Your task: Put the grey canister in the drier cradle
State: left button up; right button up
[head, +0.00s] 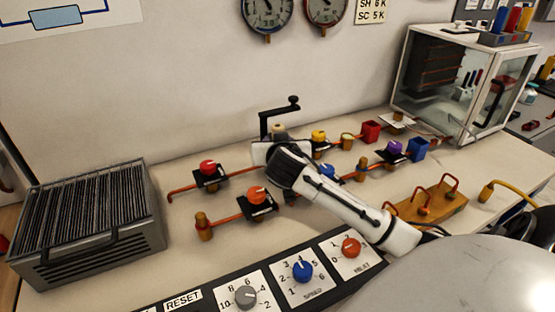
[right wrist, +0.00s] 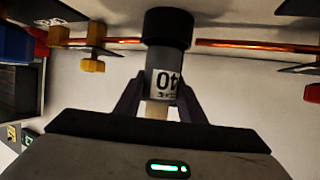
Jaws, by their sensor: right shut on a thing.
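My right gripper (right wrist: 160,108) is shut on a canister (right wrist: 165,78) with a dark end and a white label reading "40" upside down; I take it to be the grey canister. In the right wrist view its dark end lies between the ends of two copper pipes. In the head view my right gripper (head: 270,152) is over the pipe line at mid-bench, and the arm hides much of what is beneath. I cannot make out the drier cradle or tell whether the canister touches anything. My left gripper is not in view.
A black crank handle (head: 280,112) rises just behind the gripper. A red-knobbed valve (head: 208,170) and an orange-knobbed valve (head: 257,198) stand to the left. A finned grey unit (head: 85,225), a dial panel (head: 302,270), a wooden block (head: 436,205) and a glass cabinet (head: 465,80) surround the area.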

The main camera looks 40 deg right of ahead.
notch_tip(320, 180, down, 3)
jog(key=b, duration=0.2)
jog(key=shift+f+b, duration=0.15)
jog(key=shift+b, duration=0.25)
jog(key=shift+f, duration=0.15)
jog(key=o, duration=1.2)
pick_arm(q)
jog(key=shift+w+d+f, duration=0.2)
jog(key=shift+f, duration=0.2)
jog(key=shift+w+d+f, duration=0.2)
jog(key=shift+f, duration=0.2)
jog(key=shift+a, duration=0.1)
pick_arm(e)
jog(key=shift+a+r, duration=0.1)
jog(key=shift+r, duration=0.15)
pick_arm(q)
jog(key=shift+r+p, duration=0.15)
jog(key=shift+p, duration=0.15)
pick_arm(e)
jog(key=v, duration=1.2)
